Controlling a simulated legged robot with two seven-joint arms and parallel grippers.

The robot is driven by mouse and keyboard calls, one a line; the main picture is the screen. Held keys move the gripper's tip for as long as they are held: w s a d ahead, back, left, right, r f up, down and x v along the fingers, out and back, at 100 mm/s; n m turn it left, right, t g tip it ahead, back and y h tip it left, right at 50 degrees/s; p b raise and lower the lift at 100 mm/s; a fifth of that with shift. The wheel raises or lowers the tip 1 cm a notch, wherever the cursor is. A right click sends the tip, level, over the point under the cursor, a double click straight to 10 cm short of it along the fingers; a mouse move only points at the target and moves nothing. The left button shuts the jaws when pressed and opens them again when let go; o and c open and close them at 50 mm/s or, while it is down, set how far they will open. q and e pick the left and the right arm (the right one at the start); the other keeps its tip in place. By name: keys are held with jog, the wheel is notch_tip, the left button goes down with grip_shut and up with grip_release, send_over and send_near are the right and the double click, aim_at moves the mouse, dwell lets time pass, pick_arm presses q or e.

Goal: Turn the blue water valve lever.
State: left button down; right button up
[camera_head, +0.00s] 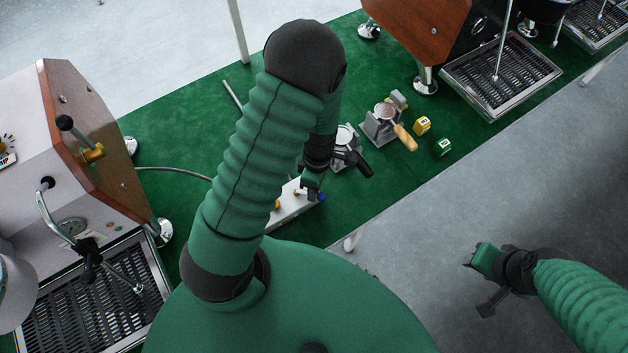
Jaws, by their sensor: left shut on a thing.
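The blue water valve lever (321,197) shows as a small blue piece at the right end of a white valve box (290,210). My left gripper (311,190) points down at the lever from above and is shut on it. The fingers hide part of the lever, so its angle is hard to tell. My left arm hides the left part of the box. My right gripper (474,258) is over the grey floor at the lower right, away from the valve. Its fingers are too small to show whether they are open.
Espresso machines stand at the left (90,140) and upper right (425,30) of the green bench (170,125). A hose (175,171) runs toward the valve.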

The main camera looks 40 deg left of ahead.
aim_at(318, 196)
pick_arm(q)
jog(key=m+p, duration=0.1)
jog(key=m, duration=0.1)
jog(key=s+m+p, duration=0.1)
jog(key=shift+s+d+r+m+y, duration=0.15)
jog(key=shift+r+m+y, duration=0.05)
jog(key=shift+m+y, duration=0.2)
jog(key=shift+s+f+m+y+p, duration=0.15)
jog(key=shift+s+m+p, duration=0.3)
jog(key=shift+m, duration=0.6)
jog(key=shift+s+r+m+y+p, duration=0.1)
jog(key=shift+s+m+y+p, duration=0.25)
jog(key=shift+m, duration=0.7)
jog(key=shift+s+f, duration=0.1)
jog(key=c, duration=1.5)
grip_release()
jog(key=shift+o, duration=0.2)
jog(key=shift+s, duration=0.1)
jog(key=p+v, duration=0.3)
jog(key=v, duration=1.3)
jog(key=shift+a+r, duration=0.25)
jog(key=shift+r, duration=0.2)
